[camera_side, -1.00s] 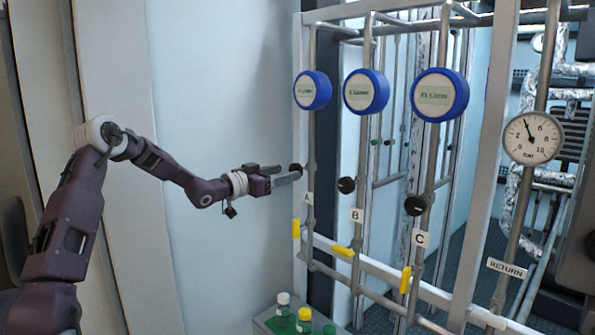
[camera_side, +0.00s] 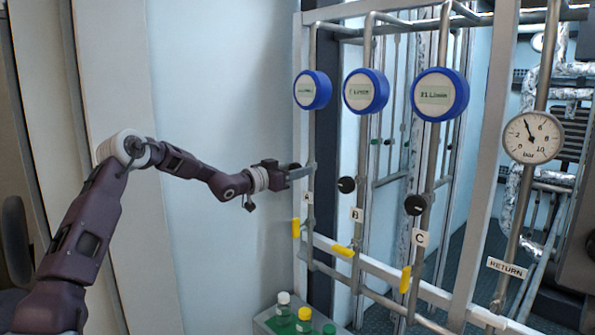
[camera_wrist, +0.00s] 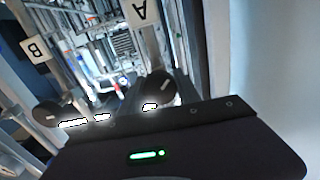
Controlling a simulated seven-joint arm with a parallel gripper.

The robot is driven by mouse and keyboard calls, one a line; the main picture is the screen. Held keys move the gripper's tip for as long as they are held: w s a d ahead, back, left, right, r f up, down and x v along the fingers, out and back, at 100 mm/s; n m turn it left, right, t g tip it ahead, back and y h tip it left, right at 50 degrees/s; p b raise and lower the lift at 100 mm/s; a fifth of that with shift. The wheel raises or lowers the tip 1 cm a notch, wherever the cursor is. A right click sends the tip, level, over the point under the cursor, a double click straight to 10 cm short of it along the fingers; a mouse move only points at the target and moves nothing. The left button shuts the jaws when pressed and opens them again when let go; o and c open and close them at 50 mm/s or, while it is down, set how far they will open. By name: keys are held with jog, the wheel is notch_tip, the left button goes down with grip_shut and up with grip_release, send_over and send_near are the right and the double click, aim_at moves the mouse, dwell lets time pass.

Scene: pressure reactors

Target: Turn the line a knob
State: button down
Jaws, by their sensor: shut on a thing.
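The line A knob (camera_side: 295,166) is a small black round knob on the leftmost pipe, above the "A" label (camera_side: 307,198). My gripper (camera_side: 304,172) is at this knob, its fingers shut on it and hiding part of it. In the wrist view the line A knob (camera_wrist: 155,89) is dark with a short light mark, just beyond the dark gripper body, below the upside-down "A" tag (camera_wrist: 139,11). The fingers are hard to make out there.
The line B knob (camera_side: 346,185) and line C knob (camera_side: 415,205) sit to the right. Blue-rimmed flow displays (camera_side: 312,90) hang above, and a pressure gauge (camera_side: 532,137) is at right. Yellow handles (camera_side: 342,251) sit below. Bottles (camera_side: 304,318) stand at the bottom.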

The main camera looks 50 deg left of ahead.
jog(key=n, duration=0.5)
jog(key=shift+n, duration=0.3)
jog(key=n, duration=0.5)
jog(key=shift+n, duration=0.3)
dwell(0.5)
jog(key=c, duration=0.9)
grip_release()
jog(key=shift+o, duration=0.2)
jog(key=s, duration=0.7)
